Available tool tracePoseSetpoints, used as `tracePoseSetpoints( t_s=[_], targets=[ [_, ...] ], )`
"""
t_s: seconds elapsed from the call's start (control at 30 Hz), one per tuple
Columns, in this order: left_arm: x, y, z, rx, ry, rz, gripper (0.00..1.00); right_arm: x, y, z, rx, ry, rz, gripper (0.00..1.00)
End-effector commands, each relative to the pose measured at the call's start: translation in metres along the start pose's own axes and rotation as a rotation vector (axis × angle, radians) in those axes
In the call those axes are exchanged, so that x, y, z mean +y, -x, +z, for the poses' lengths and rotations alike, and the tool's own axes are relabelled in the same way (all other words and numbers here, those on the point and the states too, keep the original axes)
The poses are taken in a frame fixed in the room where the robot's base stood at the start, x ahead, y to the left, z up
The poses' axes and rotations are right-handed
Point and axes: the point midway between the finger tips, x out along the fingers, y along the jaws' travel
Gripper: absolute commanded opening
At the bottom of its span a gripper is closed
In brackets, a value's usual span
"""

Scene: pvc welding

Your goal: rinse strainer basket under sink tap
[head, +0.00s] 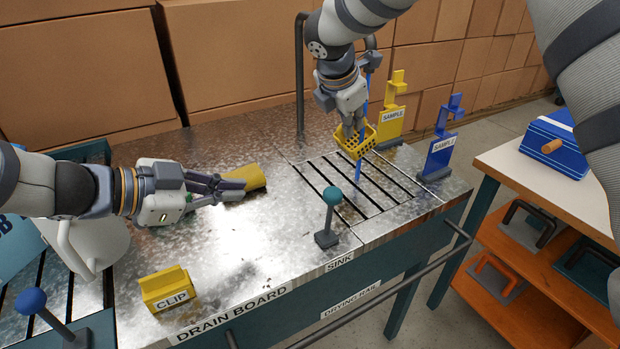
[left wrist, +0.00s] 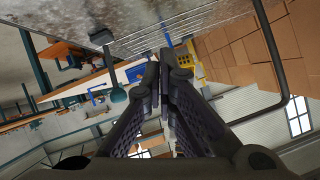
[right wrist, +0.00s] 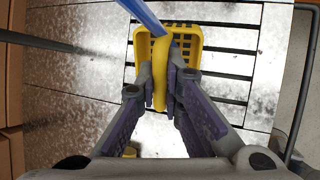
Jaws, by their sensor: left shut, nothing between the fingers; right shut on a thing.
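The yellow strainer basket (head: 362,147) is held in the air over the slatted sink grate (head: 400,207). My right gripper (head: 350,128) is shut on its yellow handle; the basket (right wrist: 190,38) also shows ahead of the fingers in the right wrist view. A blue stream (head: 358,177) runs down from the dark tap pipe (head: 299,75) at the basket and shows below it. The spout is partly hidden by my right arm. A teal ball-topped lever (head: 331,197) stands at the sink's front left. My left gripper (head: 238,188) is shut and empty over the drain board, left of the lever.
A yellow piece (head: 255,176) lies just behind my left fingertips. A yellow CLIP holder (head: 168,289) stands at the front left. Yellow (head: 391,112) and blue (head: 440,145) SAMPLE stands are right of the sink. The middle drain board (head: 240,235) is clear.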

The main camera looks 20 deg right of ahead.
Motion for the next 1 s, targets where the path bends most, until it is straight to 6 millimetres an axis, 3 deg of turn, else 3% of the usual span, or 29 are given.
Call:
tracePoseSetpoints(
  t_s=[0.07, 0.2, 0.3, 0.4, 0.57, 1.0],
  targets=[
    [-0.003, -0.003, -0.005, 0.041, 0.314, -0.007, 0.0, 0.0, 0.0, 0.0, 0.0, 0.0, 0.0, 0.0],
    [0.017, -0.015, -0.027, 0.272, 1.01, 0.092, 0.0, 0.0, -0.001, 0.0, 0.0, 0.0, -0.001, 0.0],
    [0.021, -0.015, -0.039, 0.416, 1.364, 0.171, 0.0, 0.0, -0.001, 0.0, 0.0, 0.0, -0.001, 0.0],
    [0.02, -0.013, -0.043, 0.5, 1.555, 0.221, 0.0, 0.0, 0.0, 0.0, 0.0, 0.0, 0.0, 0.0],
    [0.016, -0.023, -0.051, 0.534, 1.628, 0.243, 0.0, 0.0, 0.0, 0.0, 0.0, 0.0, 0.0, 0.0],
    [0.002, -0.101, -0.091, 0.53, 1.626, 0.242, 0.0, 0.0, 0.0, 0.0, 0.0, 0.0, 0.0, 0.0]
  ],
)
